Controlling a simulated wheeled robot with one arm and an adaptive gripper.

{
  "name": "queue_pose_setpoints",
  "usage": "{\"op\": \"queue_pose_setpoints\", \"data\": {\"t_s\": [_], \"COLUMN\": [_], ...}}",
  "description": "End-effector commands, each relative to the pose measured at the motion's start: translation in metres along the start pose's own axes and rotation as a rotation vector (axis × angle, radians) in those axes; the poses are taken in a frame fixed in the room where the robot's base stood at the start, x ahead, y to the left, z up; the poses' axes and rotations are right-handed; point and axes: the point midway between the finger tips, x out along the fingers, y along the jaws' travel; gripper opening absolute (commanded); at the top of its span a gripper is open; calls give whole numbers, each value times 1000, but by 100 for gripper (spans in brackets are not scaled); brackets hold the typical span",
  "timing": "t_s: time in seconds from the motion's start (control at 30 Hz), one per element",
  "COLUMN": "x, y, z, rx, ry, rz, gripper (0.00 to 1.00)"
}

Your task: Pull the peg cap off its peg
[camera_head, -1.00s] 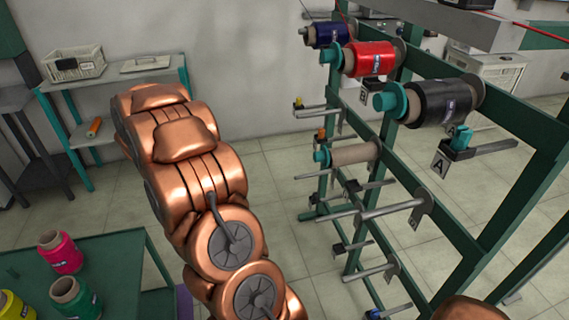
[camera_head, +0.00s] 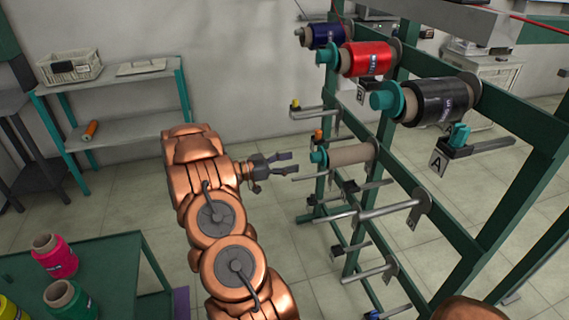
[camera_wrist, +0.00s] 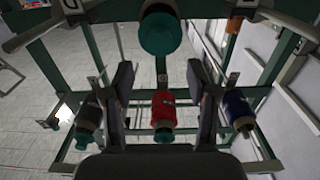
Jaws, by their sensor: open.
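The nearest peg cap is a teal knob (camera_head: 319,157) on the rack's left side, at the end of a peg carrying a bare tan bobbin (camera_head: 352,154). In the wrist view a large teal cap (camera_wrist: 164,32) shows at the top centre. My gripper (camera_head: 290,163) is open and empty, to the left of the cap and pointing at it, with a small gap between. In the wrist view its fingers (camera_wrist: 160,68) stand apart, with the cap beyond and above the gap between their tips. Neither finger appears to touch it.
The green rack (camera_head: 510,120) holds a black spool (camera_head: 440,101), a red spool (camera_head: 368,59) and a blue spool (camera_head: 327,36). Bare pegs (camera_head: 385,213) stick out below. A green table (camera_head: 110,255) with spools stands at left. Floor left of the rack is clear.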

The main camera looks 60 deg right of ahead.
Motion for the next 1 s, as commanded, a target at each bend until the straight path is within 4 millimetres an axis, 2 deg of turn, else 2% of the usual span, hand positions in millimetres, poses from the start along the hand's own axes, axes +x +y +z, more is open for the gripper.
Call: {"op": "queue_pose_setpoints", "data": {"t_s": [0.6,1.0], "x": [63,76], "y": [0,0], "z": [1,0], "rx": [-1,0], "ry": [-4,-2], "rz": [0,-3], "gripper": [58,58]}}
